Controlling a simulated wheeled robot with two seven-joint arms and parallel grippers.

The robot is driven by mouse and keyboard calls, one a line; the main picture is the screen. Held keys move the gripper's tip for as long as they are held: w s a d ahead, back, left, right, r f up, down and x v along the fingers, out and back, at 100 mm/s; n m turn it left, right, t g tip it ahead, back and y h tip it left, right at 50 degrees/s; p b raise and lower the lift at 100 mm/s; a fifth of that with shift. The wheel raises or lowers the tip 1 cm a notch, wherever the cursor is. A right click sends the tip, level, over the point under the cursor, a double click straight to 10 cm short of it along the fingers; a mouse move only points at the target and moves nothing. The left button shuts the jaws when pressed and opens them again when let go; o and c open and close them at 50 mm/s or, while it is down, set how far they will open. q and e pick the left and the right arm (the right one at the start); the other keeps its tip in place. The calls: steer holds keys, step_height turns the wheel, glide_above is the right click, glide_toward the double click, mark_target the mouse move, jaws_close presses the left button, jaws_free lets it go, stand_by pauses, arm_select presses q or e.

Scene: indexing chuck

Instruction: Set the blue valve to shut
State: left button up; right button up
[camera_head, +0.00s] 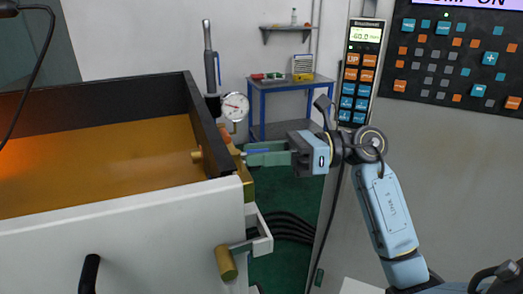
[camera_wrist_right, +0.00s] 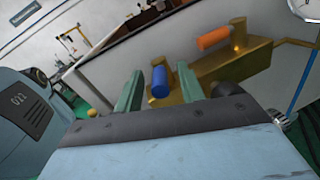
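The blue valve handle (camera_wrist_right: 159,80) is a short blue cylinder on a brass manifold (camera_wrist_right: 236,68), seen in the right wrist view. In the head view only a sliver of the blue handle (camera_head: 257,151) shows, beside the green fingers. My right gripper (camera_head: 246,155) is open at the right end of the tank. In the wrist view its two green fingers (camera_wrist_right: 161,76) stand on either side of the blue handle, with visible gaps; contact cannot be made out. An orange handle (camera_wrist_right: 213,38) sits further along the manifold. My left gripper is not in view.
An open tank (camera_head: 130,150) with dark walls fills the left. A dial gauge (camera_head: 235,106) stands behind the manifold. A grey pendant with keys (camera_head: 361,72) and a machine panel (camera_head: 460,60) are at the right. A blue workbench (camera_head: 290,84) stands at the back.

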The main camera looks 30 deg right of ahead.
mark_target(239, 158)
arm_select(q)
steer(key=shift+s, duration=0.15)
arm_select(e)
steer(key=shift+c, duration=0.5)
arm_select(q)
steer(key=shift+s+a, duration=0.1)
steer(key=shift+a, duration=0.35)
arm_select(e)
jaws_close()
